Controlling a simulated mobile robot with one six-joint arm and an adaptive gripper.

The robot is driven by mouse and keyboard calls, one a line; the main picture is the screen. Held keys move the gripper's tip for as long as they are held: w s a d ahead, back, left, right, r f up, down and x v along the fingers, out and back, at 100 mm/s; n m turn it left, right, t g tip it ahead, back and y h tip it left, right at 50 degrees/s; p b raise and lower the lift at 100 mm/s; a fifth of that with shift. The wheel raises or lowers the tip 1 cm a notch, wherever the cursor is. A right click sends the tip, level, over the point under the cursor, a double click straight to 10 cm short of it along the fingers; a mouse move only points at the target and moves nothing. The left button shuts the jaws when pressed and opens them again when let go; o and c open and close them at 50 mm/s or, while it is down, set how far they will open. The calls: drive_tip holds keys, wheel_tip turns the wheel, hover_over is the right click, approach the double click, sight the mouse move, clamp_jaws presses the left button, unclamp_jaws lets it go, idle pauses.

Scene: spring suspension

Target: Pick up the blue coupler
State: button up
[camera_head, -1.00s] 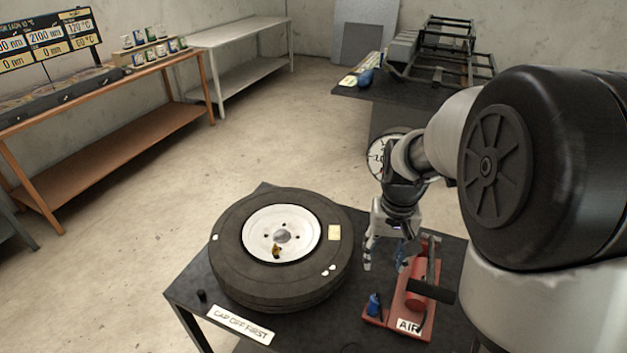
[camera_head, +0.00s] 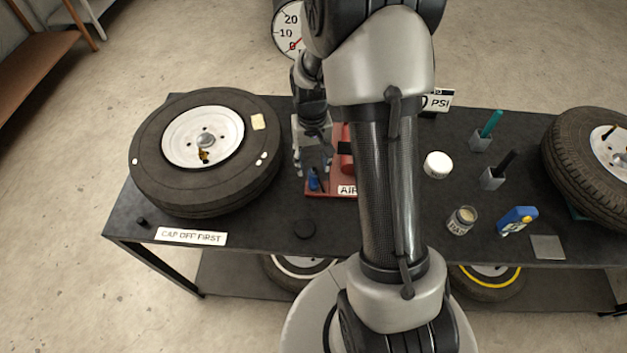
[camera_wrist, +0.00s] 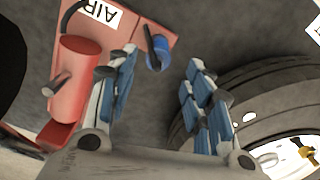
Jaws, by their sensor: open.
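The blue coupler (camera_head: 313,181) is a small dark-tipped blue piece on the front left of the red air pump base (camera_head: 325,193), beside the AIR label. In the wrist view the blue coupler (camera_wrist: 157,50) shows beyond the fingertips, in the gap between them and nearer the left finger. My gripper (camera_head: 312,166) points down above the coupler, with its fingers apart. In the wrist view my gripper (camera_wrist: 160,68) has blue-padded fingers with nothing between them. I cannot tell the exact height left between fingertips and coupler.
A large tire (camera_head: 152,178) with a white hub lies close left of my gripper. The red pump cylinder (camera_wrist: 80,62) stands close beside the left finger. Jars, holders and another tire (camera_head: 572,150) are to the right.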

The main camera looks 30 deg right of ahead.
sight(314, 170)
drive_tip(key=f, duration=0.1)
drive_tip(key=f+b, duration=0.1)
drive_tip(key=f, duration=0.2)
drive_tip(key=shift+s+d+f+b, duration=0.1)
drive_tip(key=shift+s+f+b, duration=0.2)
drive_tip(key=shift+f, duration=0.05)
drive_tip(key=shift+w+f, duration=0.1)
drive_tip(key=shift+f, duration=0.3)
drive_tip(key=shift+r, duration=0.1)
drive_tip(key=shift+c, duration=0.2)
clamp_jaws()
